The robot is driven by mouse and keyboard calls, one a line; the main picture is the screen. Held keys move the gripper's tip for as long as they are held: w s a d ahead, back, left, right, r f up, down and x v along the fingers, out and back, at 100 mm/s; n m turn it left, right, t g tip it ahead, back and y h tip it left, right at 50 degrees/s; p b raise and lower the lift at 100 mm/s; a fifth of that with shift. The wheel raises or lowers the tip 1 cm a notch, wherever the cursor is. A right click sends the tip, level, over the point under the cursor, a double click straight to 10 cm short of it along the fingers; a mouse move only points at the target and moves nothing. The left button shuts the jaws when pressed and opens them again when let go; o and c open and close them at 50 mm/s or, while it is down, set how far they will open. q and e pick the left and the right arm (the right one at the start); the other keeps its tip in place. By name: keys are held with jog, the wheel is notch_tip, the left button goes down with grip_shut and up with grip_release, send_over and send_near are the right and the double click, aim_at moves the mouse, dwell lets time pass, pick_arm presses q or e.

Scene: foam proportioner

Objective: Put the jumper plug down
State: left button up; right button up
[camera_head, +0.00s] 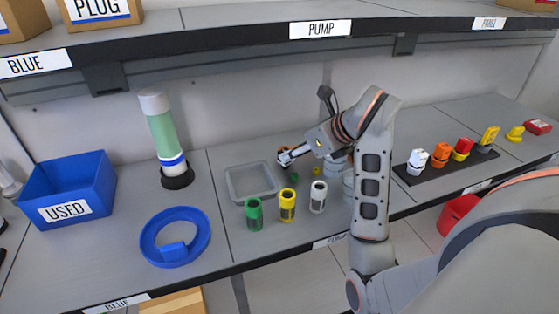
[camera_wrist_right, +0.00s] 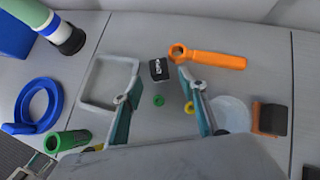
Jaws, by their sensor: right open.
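A small black block with white lettering (camera_wrist_right: 158,69), which looks like the jumper plug, shows in the right wrist view between the tips of my right gripper (camera_wrist_right: 158,76). The fingers are spread, with a gap on each side of the block. It appears to be on the grey worktop, though its contact with the surface is hard to see. In the head view my right gripper (camera_head: 284,157) is low over the worktop, right of the grey tray, and the block cannot be made out there. My left gripper is not in view.
A grey tray (camera_head: 228,182) lies left of the gripper. Green (camera_head: 253,213), yellow (camera_head: 287,206) and white (camera_head: 318,197) cylinders stand in front. An orange tool (camera_wrist_right: 215,59) lies close by. Small green (camera_wrist_right: 158,100) and yellow (camera_wrist_right: 189,107) rings lie near the fingers.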

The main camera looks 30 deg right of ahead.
aim_at(288, 165)
jog(key=shift+w+f, duration=0.3)
jog(key=shift+f, duration=0.2)
jog(key=b+x, duration=0.1)
jog(key=x, duration=0.2)
jog(key=shift+w+a+f+b, duration=0.1)
jog(key=shift+w+f+b, duration=0.15)
jog(key=shift+b, duration=0.1)
jog(key=shift+w+a+f, duration=0.1)
jog(key=shift+w+f, duration=0.25)
jog(key=shift+w, duration=0.15)
jog(key=shift+r, duration=0.1)
grip_shut()
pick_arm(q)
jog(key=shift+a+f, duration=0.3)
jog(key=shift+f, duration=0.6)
